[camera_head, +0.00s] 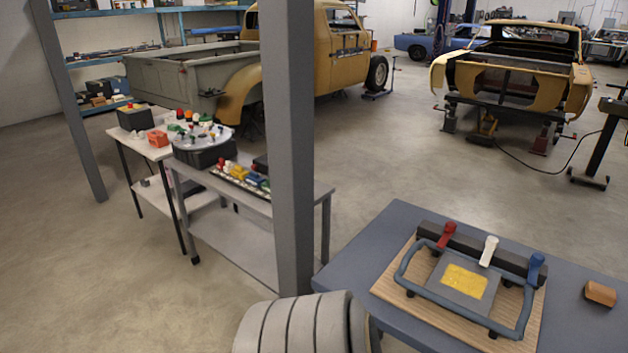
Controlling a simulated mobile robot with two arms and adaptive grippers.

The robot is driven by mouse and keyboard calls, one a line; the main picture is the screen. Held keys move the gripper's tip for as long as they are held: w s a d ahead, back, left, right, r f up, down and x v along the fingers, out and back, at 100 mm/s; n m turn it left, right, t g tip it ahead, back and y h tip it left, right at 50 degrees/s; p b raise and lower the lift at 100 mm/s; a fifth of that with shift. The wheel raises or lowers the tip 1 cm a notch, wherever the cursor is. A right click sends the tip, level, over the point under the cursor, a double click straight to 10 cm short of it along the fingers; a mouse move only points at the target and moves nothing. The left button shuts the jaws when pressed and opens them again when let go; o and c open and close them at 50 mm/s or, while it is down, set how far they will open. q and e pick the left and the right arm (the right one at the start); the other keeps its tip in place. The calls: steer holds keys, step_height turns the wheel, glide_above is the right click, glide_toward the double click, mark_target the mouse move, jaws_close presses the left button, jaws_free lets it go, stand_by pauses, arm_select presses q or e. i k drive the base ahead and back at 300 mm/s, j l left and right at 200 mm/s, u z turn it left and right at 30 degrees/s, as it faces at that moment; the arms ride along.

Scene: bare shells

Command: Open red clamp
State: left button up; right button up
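The red clamp (446,234) is the leftmost of three coloured handles on a dark bar at the back of a fixture. Its handle tilts up and to the right; whether it is open or closed is hard to tell. The white clamp (488,251) stands in the middle and the blue clamp (536,267) at the right end. A blue-grey tube frame (404,266) surrounds a grey plate with a yellow patch (465,281). All sit on a wooden board (389,286). Neither of my grippers is in view.
The board lies on a blue-grey table (381,241) with an orange-brown block (600,292) to its right. A grey post (289,150) stands left of the table. A grey cart (237,240) with a round tray and coloured parts is behind it. Open floor lies beyond.

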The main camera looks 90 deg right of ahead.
mark_target(450, 226)
steer(key=z, duration=3.65)
